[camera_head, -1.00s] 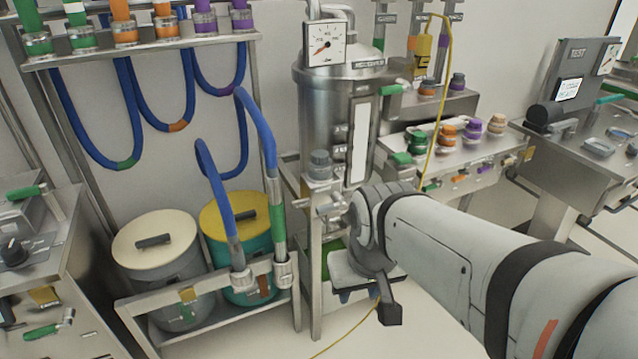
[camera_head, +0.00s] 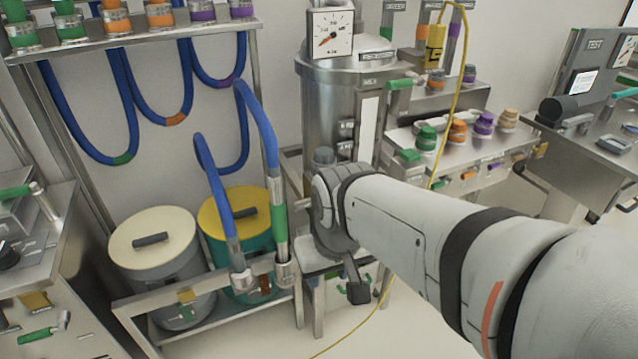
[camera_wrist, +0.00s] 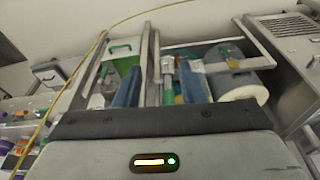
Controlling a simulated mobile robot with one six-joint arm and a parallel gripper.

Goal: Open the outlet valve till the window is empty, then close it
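The steel tank (camera_head: 335,110) stands behind my arm in the head view. Its tall narrow window (camera_head: 368,128) looks plain white in its visible upper part; my arm covers its lower end. I cannot make out a liquid level.
A gauge (camera_head: 331,35) tops the tank. A white-lidded bin (camera_head: 152,240) and a yellow-lidded bin (camera_head: 242,212) stand left, behind blue hoses (camera_head: 262,120) on a low metal frame (camera_head: 165,290). A yellow cable (camera_head: 452,110) hangs at right. Steel benches flank the scene.

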